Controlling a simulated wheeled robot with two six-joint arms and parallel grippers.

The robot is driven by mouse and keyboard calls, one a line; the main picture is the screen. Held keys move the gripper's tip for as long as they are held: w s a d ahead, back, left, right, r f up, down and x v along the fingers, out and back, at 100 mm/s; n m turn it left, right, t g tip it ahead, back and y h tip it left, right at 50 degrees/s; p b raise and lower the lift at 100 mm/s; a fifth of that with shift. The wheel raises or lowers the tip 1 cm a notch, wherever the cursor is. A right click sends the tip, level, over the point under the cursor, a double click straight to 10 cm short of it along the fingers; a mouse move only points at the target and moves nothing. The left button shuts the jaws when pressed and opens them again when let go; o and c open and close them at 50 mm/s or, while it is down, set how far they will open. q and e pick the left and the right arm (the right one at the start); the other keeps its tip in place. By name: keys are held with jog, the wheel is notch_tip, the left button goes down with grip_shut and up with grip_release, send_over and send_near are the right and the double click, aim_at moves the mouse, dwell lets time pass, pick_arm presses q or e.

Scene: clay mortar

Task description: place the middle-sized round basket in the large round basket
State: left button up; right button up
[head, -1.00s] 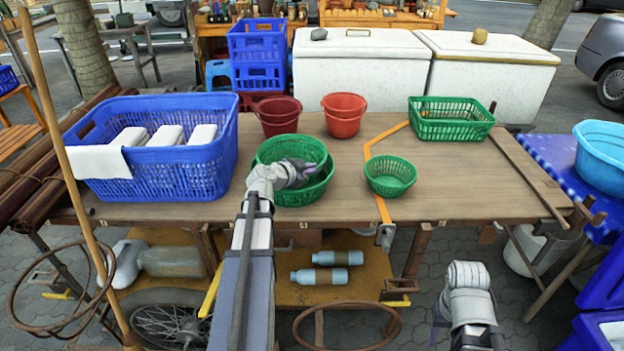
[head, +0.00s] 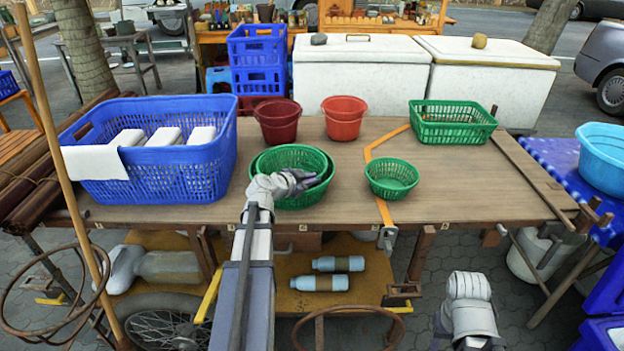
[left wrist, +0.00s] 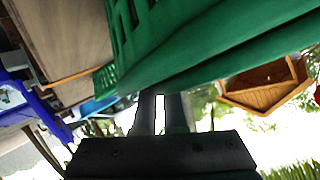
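The middle-sized round basket (head: 290,157), green, sits inside the opening of the large round green basket (head: 298,203), their rims close together. It cannot be told whether it rests on the bottom. My left gripper (head: 304,181) is at their near rims. In the left wrist view its two fingers (left wrist: 161,108) stand a narrow gap apart with their tips at a green basket wall (left wrist: 215,48). It looks shut on the middle-sized basket's rim, though the contact is partly hidden. My right gripper (head: 441,325) is low in front of the table, mostly hidden by its wrist.
A small round green basket (head: 391,178) stands to the right on the table (head: 350,207). Dark red (head: 278,123) and red (head: 343,119) buckets stand behind. A blue basket (head: 190,172) is left, a rectangular green basket (head: 452,127) back right. Table space is free at right.

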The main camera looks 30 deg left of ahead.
pick_arm(q)
jog(key=o, duration=0.4)
jog(key=shift+r, duration=0.1)
jog(key=shift+r+p, duration=0.25)
jog(key=shift+p, duration=0.1)
jog(key=shift+r+p, duration=0.55)
jog(key=p+v, duration=0.4)
jog(key=v, duration=0.7)
jog(key=shift+s, duration=0.45)
